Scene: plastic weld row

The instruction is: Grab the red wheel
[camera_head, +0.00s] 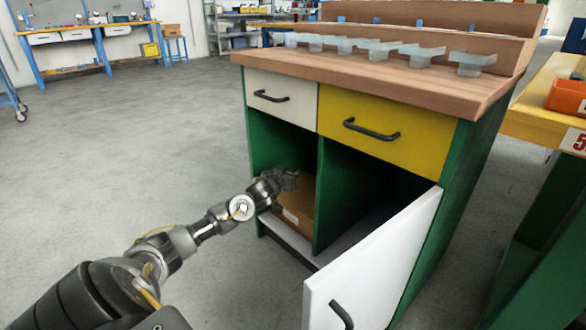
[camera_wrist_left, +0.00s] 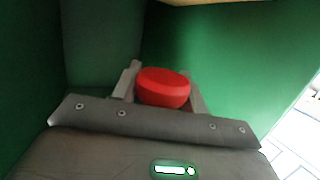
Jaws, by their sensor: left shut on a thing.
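The red wheel (camera_wrist_left: 163,88) shows in the left wrist view, between the two fingers of my left gripper (camera_wrist_left: 163,92). The gripper is shut on it. In the head view my left gripper (camera_head: 289,180) reaches into the open left compartment of the green cabinet (camera_head: 464,180), above a brown cardboard box (camera_head: 300,206). The red wheel cannot be made out in the head view. My right gripper is not in view.
The white cabinet door (camera_head: 385,262) stands open to the right of my left arm. A white drawer (camera_head: 282,98) and a yellow drawer (camera_head: 385,133) are closed above. Several translucent trays (camera_head: 472,62) sit on the wooden top.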

